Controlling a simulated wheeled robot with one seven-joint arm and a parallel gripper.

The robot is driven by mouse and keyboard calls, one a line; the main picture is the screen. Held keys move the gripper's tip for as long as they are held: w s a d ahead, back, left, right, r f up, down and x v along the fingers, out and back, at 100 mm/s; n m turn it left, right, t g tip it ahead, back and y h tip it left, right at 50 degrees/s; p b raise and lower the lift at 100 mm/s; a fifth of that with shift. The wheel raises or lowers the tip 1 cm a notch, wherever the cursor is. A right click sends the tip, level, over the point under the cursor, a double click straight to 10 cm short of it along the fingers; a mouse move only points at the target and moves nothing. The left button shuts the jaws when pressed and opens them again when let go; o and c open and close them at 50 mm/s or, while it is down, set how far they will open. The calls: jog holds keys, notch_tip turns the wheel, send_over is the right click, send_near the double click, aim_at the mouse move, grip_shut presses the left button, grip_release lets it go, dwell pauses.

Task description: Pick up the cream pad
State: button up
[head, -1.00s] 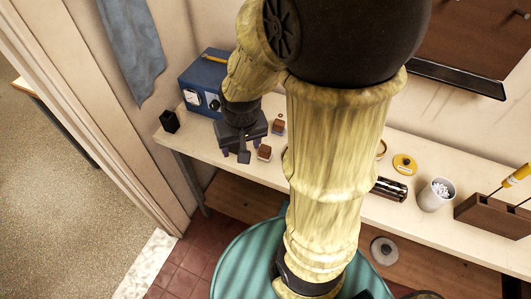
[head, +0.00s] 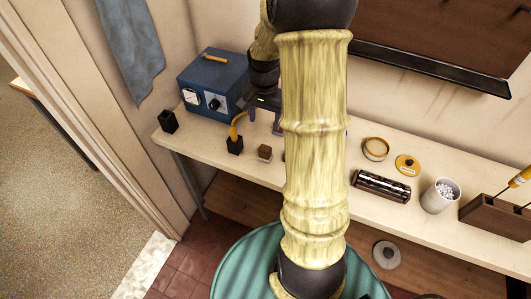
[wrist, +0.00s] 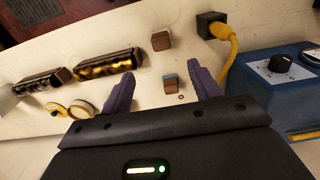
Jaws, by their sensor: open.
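I cannot surely pick out the cream pad. A brass-rimmed round dish with a pale cream inside (head: 375,149) sits on the bench in the head view, right of my arm; it seems to show in the wrist view too (wrist: 80,109). My gripper (wrist: 164,75) is open and empty, its two purple fingers spread. Between them in the wrist view is a small brown block with a blue-grey face (wrist: 171,84), apparently not gripped. A second brown block (wrist: 161,40) lies just beyond; it shows in the head view (head: 264,152). My arm hides the bench middle.
A blue box with a dial (head: 212,85) stands at the back left, with a black block with a yellow cord (head: 234,146) in front. Rightward are a yellow disc (head: 407,165), a dark roll (head: 381,186), a white cup (head: 440,196) and a wooden rack (head: 495,217).

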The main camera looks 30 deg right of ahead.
aim_at(265, 148)
notch_tip(265, 148, down, 11)
jog(key=shift+r+p, duration=0.15)
jog(key=shift+p, duration=0.65)
jog(key=shift+w+d+f+p, duration=0.1)
jog(key=shift+f+p, duration=0.35)
jog(key=shift+f, duration=0.85)
jog(key=shift+w+d+f+p, duration=0.1)
jog(key=shift+f+p, duration=0.35)
jog(key=shift+f, duration=0.85)
jog(key=shift+c, duration=0.2)
jog(key=c, duration=1)
